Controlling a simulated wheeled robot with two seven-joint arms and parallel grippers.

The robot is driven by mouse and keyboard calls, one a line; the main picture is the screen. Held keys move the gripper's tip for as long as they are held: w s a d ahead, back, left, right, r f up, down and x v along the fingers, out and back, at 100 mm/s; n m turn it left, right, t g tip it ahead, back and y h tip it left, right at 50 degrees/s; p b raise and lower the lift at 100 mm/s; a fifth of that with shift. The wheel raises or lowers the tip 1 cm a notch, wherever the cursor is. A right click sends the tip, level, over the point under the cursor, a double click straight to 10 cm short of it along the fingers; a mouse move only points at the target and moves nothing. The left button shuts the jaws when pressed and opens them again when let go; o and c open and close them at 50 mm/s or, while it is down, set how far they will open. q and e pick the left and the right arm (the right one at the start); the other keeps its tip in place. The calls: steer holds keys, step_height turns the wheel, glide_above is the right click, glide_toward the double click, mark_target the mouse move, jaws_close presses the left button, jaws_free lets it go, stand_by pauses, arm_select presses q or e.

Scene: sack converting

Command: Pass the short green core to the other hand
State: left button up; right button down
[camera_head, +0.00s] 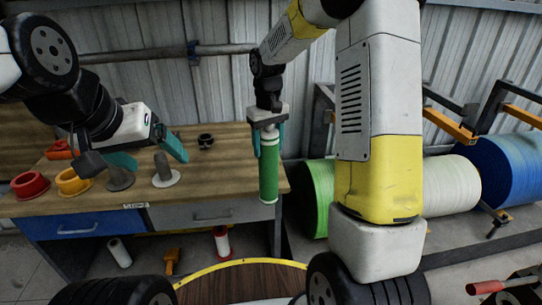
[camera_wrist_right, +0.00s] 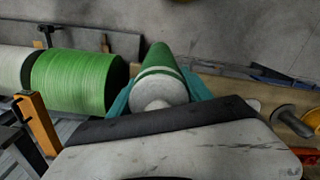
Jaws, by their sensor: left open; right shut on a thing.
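The short green core (camera_head: 269,170) hangs upright in my right gripper (camera_head: 268,135), in front of the bench's right end. Its top has a pale band and lies between the teal fingers. In the right wrist view the core (camera_wrist_right: 160,90) shows its pale end face towards the camera, with the teal fingers of my right gripper (camera_wrist_right: 160,98) on both sides. My left gripper (camera_head: 150,160) is open and empty over the left part of the bench, its teal fingers apart. It is well to the left of the core and not touching it.
The wooden bench (camera_head: 225,150) holds a red ring (camera_head: 30,186), a yellow ring (camera_head: 73,183), grey spindle pieces (camera_head: 163,172) and a small black part (camera_head: 205,141). Large green (camera_head: 317,190), white (camera_head: 452,184) and blue (camera_head: 505,170) rolls lie at right. Air between the grippers is free.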

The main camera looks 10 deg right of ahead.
steer(key=w+a+r+n, duration=0.2)
steer(key=r+n, duration=0.3)
steer(key=w+a+r+n, duration=0.2)
steer(key=a+r+n, duration=0.1)
steer(key=r+n, duration=0.2)
steer(key=s+f+m, duration=0.4)
steer(key=f+m, duration=0.3)
steer(key=f, duration=0.4)
step_height(320, 180, up, 6)
steer(key=s+d+m, duration=0.2)
steer(key=s+m, duration=0.1)
steer(key=w+a+m, duration=0.4)
steer(key=w+a, duration=0.3)
steer(key=w, duration=0.2)
steer(key=shift+w+f, duration=0.2)
steer(key=shift+w, duration=0.05)
stand_by(0.6)
steer(key=shift+s, duration=0.1)
